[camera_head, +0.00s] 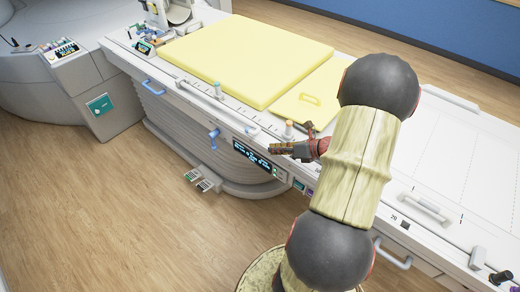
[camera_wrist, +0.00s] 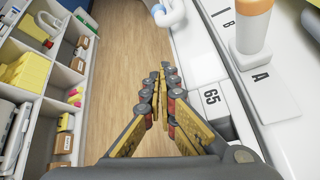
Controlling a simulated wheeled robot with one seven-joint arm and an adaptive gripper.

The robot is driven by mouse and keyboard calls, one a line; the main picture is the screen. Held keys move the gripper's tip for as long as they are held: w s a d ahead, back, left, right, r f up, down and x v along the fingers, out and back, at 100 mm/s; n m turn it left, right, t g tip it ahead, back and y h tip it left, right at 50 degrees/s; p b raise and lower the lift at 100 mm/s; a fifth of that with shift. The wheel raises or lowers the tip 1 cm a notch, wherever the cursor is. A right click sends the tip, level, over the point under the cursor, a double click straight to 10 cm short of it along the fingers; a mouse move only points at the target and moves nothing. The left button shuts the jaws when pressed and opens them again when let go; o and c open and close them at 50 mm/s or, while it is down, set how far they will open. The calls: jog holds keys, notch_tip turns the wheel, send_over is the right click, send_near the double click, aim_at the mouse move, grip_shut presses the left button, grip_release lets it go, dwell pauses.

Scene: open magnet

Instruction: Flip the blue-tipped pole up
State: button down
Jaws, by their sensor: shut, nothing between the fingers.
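A second pole, with an orange tip (camera_head: 289,126), stands further right along the rail. It also shows upright in the wrist view (camera_wrist: 254,30), to the right of my fingers, next to the letter A. My gripper (camera_head: 271,148) is just off the table's near side, close to the orange-tipped pole and well right of the blue-tipped one. Its fingers meet at the tips (camera_wrist: 164,70) and hold nothing.
A display (camera_head: 255,157) sits below the rail. Shelves with boxes (camera_wrist: 65,100) stand left in the wrist view. Wooden floor (camera_head: 150,225) in front is clear.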

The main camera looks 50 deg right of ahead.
aim_at(257, 142)
jog(key=shift+s+a+f, duration=0.1)
jog(key=shift+s+f, duration=0.15)
jog(key=shift+f, duration=0.05)
jog(key=shift+w, duration=0.1)
jog(key=w+f+b, duration=0.1)
jog(key=w, duration=0.2)
jog(key=w+f+b, duration=0.1)
jog(key=w+b, duration=0.1)
jog(key=w, duration=0.1)
jog(key=w+b, duration=0.1)
jog(key=w, duration=0.1)
jog(key=shift+w+a+f+b, duration=0.3)
jog(key=shift+w+a+f, duration=0.1)
jog(key=shift+w+d+r, duration=0.15)
jog(key=shift+d+r, duration=0.05)
jog(key=shift+r, duration=0.3)
jog(key=shift+r, duration=0.15)
